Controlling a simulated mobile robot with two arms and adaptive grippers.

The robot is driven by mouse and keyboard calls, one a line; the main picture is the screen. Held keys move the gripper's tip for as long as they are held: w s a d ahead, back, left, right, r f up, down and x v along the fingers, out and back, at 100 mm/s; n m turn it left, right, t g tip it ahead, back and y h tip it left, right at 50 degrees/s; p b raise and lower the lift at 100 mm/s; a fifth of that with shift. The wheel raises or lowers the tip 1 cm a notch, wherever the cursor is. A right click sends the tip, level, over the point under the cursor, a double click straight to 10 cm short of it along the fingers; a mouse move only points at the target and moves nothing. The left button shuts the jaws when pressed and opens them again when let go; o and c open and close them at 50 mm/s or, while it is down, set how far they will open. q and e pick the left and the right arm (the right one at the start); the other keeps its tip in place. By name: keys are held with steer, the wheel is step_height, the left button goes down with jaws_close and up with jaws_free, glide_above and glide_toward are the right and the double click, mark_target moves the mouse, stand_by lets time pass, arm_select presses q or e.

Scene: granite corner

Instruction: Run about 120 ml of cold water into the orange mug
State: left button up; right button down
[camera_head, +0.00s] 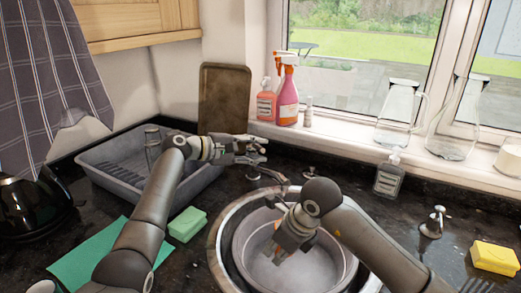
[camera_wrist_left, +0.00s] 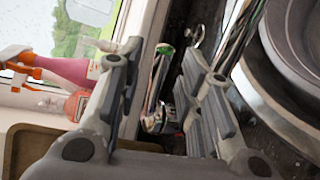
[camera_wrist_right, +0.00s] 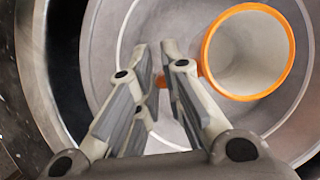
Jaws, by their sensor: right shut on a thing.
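The orange mug (camera_wrist_right: 245,52) shows in the right wrist view, its pale inside facing the camera; I see no water in it. My right gripper (camera_wrist_right: 172,85) is shut on its orange handle, over the grey bowl (camera_head: 240,255) in the round sink. In the head view the gripper hides most of the mug. The tap's spout (camera_head: 270,174) arches over the back of the sink, with no stream visible. My left gripper (camera_head: 262,150) is open above the tap. In the left wrist view a shiny metal tap part (camera_wrist_left: 158,92) shows between its fingers, apparently untouched.
A grey dish tray (camera_head: 105,178) with a glass stands left, near a green cloth (camera_head: 85,262) and green sponge (camera_head: 187,224). Spray and soap bottles (camera_head: 287,95) and glass jugs (camera_head: 398,112) line the sill. A soap dispenser (camera_head: 389,176) stands behind the sink, right.

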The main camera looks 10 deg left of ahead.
arm_select(q)
steer(key=shift+x, duration=0.9)
jaws_close()
